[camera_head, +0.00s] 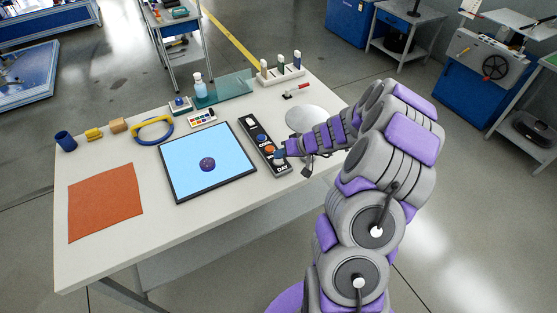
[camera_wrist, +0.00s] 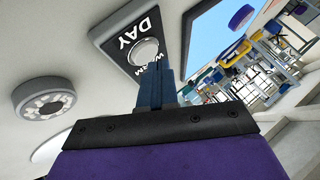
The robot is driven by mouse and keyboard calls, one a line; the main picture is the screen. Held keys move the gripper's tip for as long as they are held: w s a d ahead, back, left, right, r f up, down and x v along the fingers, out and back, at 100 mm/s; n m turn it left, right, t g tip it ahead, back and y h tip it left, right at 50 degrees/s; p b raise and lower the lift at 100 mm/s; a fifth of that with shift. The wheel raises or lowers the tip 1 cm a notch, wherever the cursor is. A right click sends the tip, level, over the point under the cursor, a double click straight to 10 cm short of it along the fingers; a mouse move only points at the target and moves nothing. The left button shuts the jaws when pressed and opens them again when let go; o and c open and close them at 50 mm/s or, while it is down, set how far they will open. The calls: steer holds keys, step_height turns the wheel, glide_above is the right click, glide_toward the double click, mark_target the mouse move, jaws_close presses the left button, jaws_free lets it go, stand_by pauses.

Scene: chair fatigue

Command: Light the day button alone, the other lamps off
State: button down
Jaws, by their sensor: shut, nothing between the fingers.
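A dark button panel (camera_head: 246,124) lies on the table, right of the blue-screened board. It carries a row of round buttons with white lettering. An orange button (camera_head: 270,149) shows near its front part, and the DAY label (camera_head: 282,168) is at its near end. In the wrist view the DAY label (camera_wrist: 139,34) sits beside a pale, silver-rimmed button (camera_wrist: 147,52), with the WARM lettering partly covered. I cannot tell whether that button is lit. My gripper (camera_wrist: 157,68) is shut and empty, its fingertips over the panel close to this button. Contact is unclear. The arm hides part of the panel.
A light blue board (camera_head: 215,150) with a purple round object (camera_head: 207,164) lies left of the panel. A pale disc (camera_head: 305,119) lies to the right. A red-orange mat (camera_head: 105,200) covers the left end. A grey round puck (camera_wrist: 44,99) shows in the wrist view.

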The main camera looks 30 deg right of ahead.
mark_target(281, 161)
steer(key=shift+f+b, duration=0.4)
steer(key=shift+b, duration=0.3)
steer(key=shift+a+r, duration=0.1)
steer(key=shift+r, duration=0.05)
stand_by(0.3)
steer(key=shift+r, duration=0.35)
steer(key=shift+r, duration=0.1)
steer(key=shift+r+p, duration=1.05)
steer(key=shift+r, duration=1.85)
